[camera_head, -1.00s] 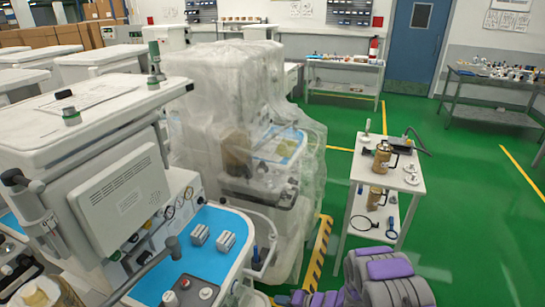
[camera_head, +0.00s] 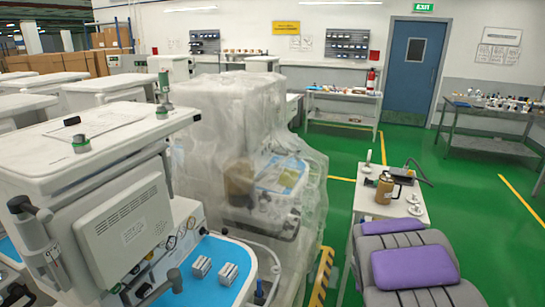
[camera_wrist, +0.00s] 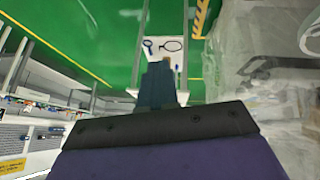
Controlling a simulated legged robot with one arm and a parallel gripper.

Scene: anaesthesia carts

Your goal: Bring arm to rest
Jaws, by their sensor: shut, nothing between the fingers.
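My arm (camera_head: 415,265), grey with purple pads, shows at the lower right of the head view. It covers the lower part of a small white cart. My gripper (camera_wrist: 160,68) shows in the wrist view as a dark, narrow shape beyond a black band and a purple body. It is shut and holds nothing. Behind its tip in the picture is a white shelf (camera_wrist: 176,48) with a black ring and blue-handled items. I cannot make out the gripper in the head view.
The small white cart (camera_head: 413,213) carries a brass-coloured jug (camera_head: 384,190). A plastic-wrapped machine (camera_head: 218,135) stands left of it, and an anaesthesia cart (camera_head: 120,220) is at the near left. Open green floor (camera_head: 480,215) lies to the right.

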